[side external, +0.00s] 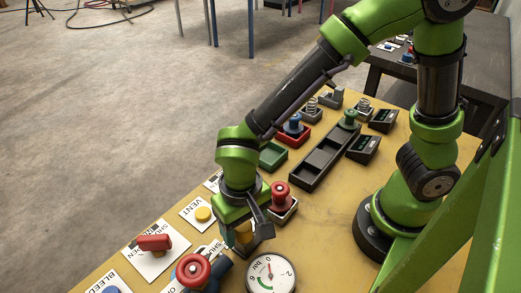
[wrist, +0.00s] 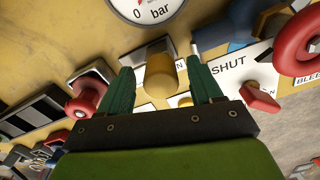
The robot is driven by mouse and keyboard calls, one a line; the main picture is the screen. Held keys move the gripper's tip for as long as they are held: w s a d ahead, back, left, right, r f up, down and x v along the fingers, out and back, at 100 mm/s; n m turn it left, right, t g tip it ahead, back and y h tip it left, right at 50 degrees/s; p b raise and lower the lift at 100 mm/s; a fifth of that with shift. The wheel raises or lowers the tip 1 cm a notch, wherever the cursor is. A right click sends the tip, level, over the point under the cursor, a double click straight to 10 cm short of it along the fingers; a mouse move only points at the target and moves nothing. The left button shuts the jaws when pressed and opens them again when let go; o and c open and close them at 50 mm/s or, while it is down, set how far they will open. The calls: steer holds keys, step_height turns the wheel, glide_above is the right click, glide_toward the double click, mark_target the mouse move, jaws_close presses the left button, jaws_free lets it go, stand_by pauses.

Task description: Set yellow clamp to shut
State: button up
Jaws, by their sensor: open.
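The yellow clamp (wrist: 160,75) shows in the wrist view as a rounded yellow handle on a grey base. It lies between the two green fingers of my gripper (wrist: 158,68), with a finger on each side. My gripper looks open, and I cannot tell whether either finger touches the handle. In the side external view my gripper (side external: 240,230) points down over the clamp, of which only a bit of yellow (side external: 244,234) shows. The clamp's base and any markings there are mostly hidden. A "SHUT" label (wrist: 228,68) is right of the clamp in the wrist view.
A pressure gauge (side external: 270,274), a red handwheel (side external: 192,270) and a red lever (side external: 154,243) are close by. A yellow button (side external: 203,214) sits on the VENT plate. A red spool (side external: 281,195) stands just behind my gripper. A dark tray (side external: 318,160) lies farther back.

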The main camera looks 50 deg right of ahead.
steer(key=shift+f, duration=0.1)
steer(key=shift+c, duration=0.5)
jaws_close()
steer(key=shift+s+d, duration=0.15)
steer(key=shift+d, duration=2.4)
steer(key=shift+o, duration=0.5)
jaws_free()
steer(key=shift+a, duration=0.1)
step_height(320, 180, up, 17)
steer(key=shift+f, duration=0.1)
